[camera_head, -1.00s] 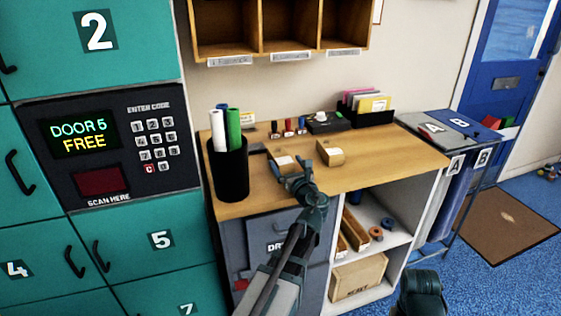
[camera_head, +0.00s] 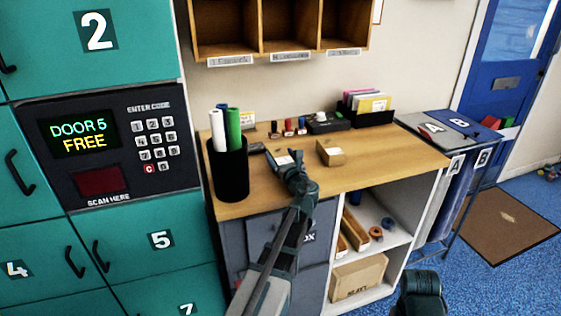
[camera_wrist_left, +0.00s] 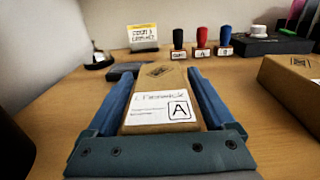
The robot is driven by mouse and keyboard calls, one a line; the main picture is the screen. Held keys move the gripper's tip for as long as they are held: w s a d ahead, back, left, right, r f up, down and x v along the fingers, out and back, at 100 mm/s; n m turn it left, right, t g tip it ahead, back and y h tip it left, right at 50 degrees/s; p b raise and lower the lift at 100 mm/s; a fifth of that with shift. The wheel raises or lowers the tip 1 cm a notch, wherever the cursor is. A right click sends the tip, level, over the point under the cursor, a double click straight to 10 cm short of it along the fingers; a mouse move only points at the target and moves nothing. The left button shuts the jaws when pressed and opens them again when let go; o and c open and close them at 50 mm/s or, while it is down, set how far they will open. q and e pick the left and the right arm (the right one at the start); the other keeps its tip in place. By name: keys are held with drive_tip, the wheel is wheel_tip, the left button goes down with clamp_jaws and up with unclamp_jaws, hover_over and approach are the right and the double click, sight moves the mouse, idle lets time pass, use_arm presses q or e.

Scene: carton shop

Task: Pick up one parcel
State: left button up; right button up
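A small brown parcel (camera_head: 283,159) with a white label lies on the wooden counter. In the left wrist view this parcel (camera_wrist_left: 160,104) shows a label marked "A" and lies lengthwise between my fingers. My left gripper (camera_head: 291,166) is low at the counter, its fingers on both sides of the parcel. In the wrist view my left gripper (camera_wrist_left: 160,80) looks open, with a narrow gap beside the parcel. A second brown parcel (camera_head: 331,153) stands to the right, also at the wrist view's right edge (camera_wrist_left: 292,85). My right gripper (camera_head: 420,296) is at the bottom; its fingertips are hidden.
A black cup (camera_head: 229,170) with rolled tubes stands at the counter's left end. Stamps (camera_head: 289,126), an ink pad (camera_head: 328,122) and a card holder (camera_head: 367,108) line the back. Bins A and B (camera_head: 445,129) stand right. The counter's right front (camera_head: 395,150) is clear.

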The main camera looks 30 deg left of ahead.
use_arm(q)
drive_tip(key=c, duration=1.2)
drive_tip(key=shift+r, duration=0.15)
